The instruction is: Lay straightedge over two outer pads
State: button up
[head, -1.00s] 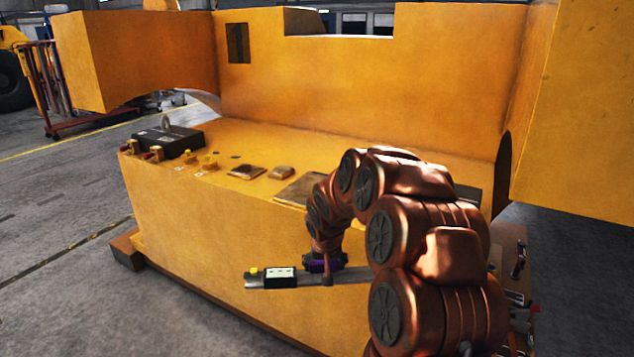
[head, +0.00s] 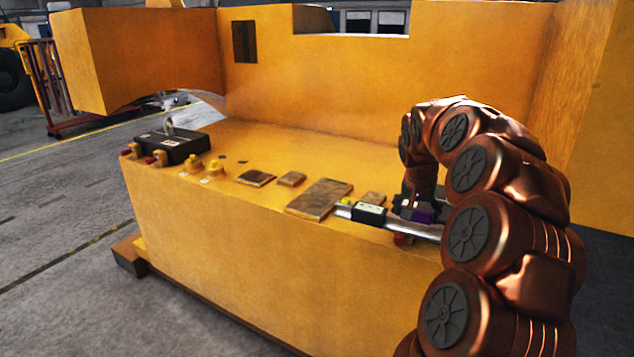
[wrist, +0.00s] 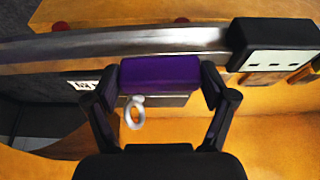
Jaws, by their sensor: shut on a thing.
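The straightedge is a long silvery bar (wrist: 120,45) with a black box with a white face (wrist: 275,52) near one end and a purple block (wrist: 160,73) on its side. My gripper (wrist: 160,80) is shut on the purple block, a finger at each end of it. In the head view the straightedge (head: 343,209) lies at the front right edge of the yellow casting's ledge; its right part passes behind my arm. I cannot tell whether it touches the ledge. Flat pads lie left of it: a dark square one (head: 255,178), a small one (head: 292,178), a large one (head: 320,199). Another (head: 373,197) is just behind it.
A black case with a ring handle (head: 174,146) stands on the ledge's left end. Small yellow fittings (head: 192,166) sit beside it. The casting's tall back wall (head: 360,80) rises behind the ledge. The ledge behind the pads is bare.

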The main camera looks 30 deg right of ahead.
aim_at(329, 186)
jog(key=z, duration=0.05)
jog(key=i, duration=1.65)
